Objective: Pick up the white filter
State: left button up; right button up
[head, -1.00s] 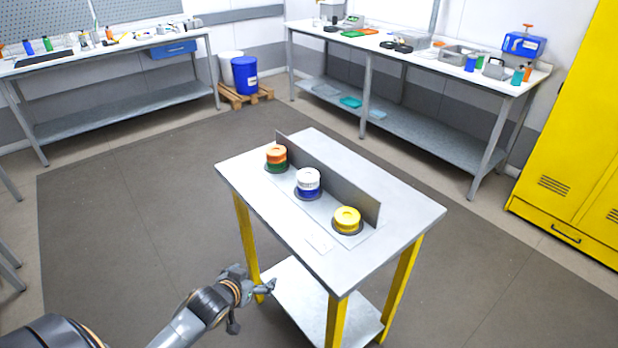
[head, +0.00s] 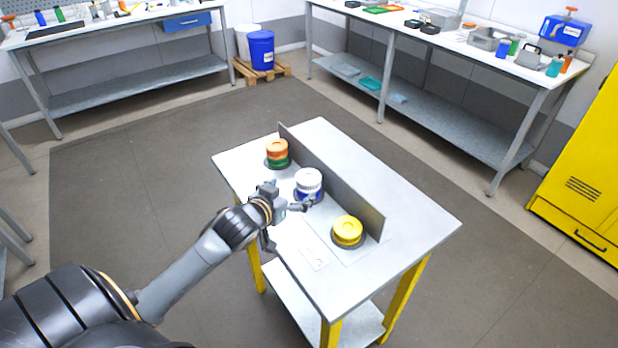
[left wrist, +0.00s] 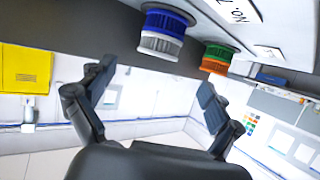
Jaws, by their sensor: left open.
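The white filter (head: 308,179) stands upright on a blue part in the middle of a row on the small table (head: 400,210). My left gripper (head: 287,222) is at the table's front left edge, just in front and to the left of the white filter. Its two fingers (left wrist: 155,78) are spread with nothing between them. The gap to the filter is small, and I cannot tell its exact size. My right gripper is in neither view.
An orange filter on a green part (head: 277,150) stands to the left, and a yellow one (head: 347,230) to the right. A thin upright metal plate (head: 335,180) runs behind the row. A paper label (head: 313,258) lies on the table's front. The table's back right is clear.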

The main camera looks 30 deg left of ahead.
aim_at(303, 184)
pick_arm(q)
jog(key=x, duration=0.3)
jog(key=shift+w+a+f+p, duration=0.1)
jog(key=shift+w+f+p, duration=0.15)
jog(key=shift+w+p, duration=0.3)
jog(key=x, duration=0.3)
jog(key=shift+w+f, duration=0.15)
jog(key=shift+w, duration=0.15)
jog(key=shift+w+f+p, duration=0.2)
jog(key=shift+w+p, duration=0.05)
jog(key=shift+p, duration=0.05)
jog(key=c, duration=1)
jog(key=shift+c, duration=0.3)
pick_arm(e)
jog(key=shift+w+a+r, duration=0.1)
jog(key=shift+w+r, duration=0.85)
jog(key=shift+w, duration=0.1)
